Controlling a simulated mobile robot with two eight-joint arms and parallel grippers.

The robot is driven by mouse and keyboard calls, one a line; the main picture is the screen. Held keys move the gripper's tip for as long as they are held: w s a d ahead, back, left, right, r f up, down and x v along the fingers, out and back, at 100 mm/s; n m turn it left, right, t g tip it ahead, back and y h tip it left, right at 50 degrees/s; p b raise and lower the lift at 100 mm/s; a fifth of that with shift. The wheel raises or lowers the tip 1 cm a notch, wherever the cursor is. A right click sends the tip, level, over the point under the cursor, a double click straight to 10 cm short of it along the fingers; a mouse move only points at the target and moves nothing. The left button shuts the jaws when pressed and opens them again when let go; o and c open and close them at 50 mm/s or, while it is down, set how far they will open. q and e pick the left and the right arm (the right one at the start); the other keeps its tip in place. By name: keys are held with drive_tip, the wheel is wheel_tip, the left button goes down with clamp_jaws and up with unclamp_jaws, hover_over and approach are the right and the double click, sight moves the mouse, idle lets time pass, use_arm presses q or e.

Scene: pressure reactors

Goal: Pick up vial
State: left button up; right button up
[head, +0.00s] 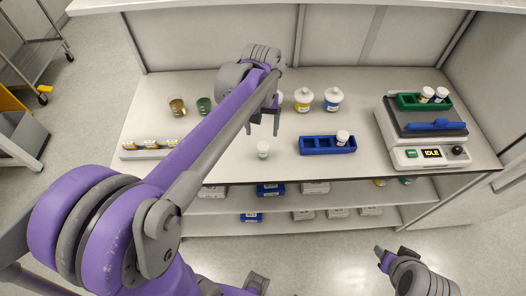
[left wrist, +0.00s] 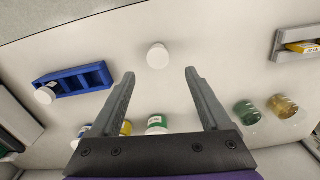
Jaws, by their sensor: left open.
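A small white-capped vial (head: 263,149) stands alone on the white counter. In the left wrist view its round white cap (left wrist: 158,55) shows just past the fingertips, roughly centred between them. My left gripper (head: 264,122) is open and empty, above the counter and behind the vial in the head view. In the left wrist view the two fingers (left wrist: 160,80) are spread wide apart. Another white-capped vial (head: 342,137) stands in the blue rack (head: 318,149) to the right. My right gripper (head: 392,256) is at the lower right, away from the counter; its jaw gap is unclear.
Two lidded white jars, one yellow-labelled (head: 303,104) and one blue-labelled (head: 333,104), stand behind the blue rack. Amber (head: 177,106) and green (head: 204,105) glass containers stand left. A machine reading IDLE (head: 428,154) carries a green rack (head: 408,102) with vials. Shelves lie below the counter.

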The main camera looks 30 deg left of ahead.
sight(263, 146)
use_arm(q)
drive_tip(key=f, duration=0.9)
drive_tip(key=shift+d+f, duration=0.2)
drive_tip(key=shift+c, duration=0.3)
clamp_jaws()
drive_tip(key=shift+r, duration=0.15)
